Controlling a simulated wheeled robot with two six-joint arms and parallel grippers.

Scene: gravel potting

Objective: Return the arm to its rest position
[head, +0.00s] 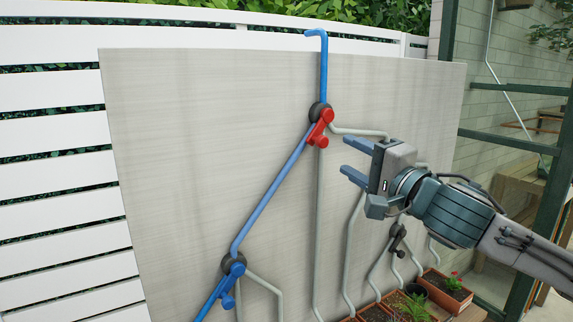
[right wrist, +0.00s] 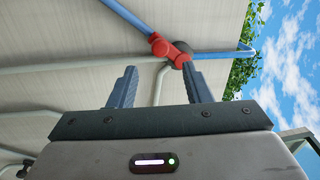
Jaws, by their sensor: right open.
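My right gripper (head: 356,160) is open and empty in front of the panel, right of and below the red valve lever. In the right wrist view its two fingers (right wrist: 158,88) stand wide apart with nothing between them. The red lever (head: 319,130) sits on a dark round valve at the fork of the pipes; the fingers are apart from it. The red lever also shows in the right wrist view (right wrist: 164,48), beyond the fingertips. My left gripper is in neither view.
A grey panel (head: 200,130) carries a blue pipe (head: 273,190), grey pipes, a lower blue valve lever (head: 228,283) and a dark valve (head: 397,239). A white fence (head: 60,170) is at left, a green frame (head: 545,200) at right.

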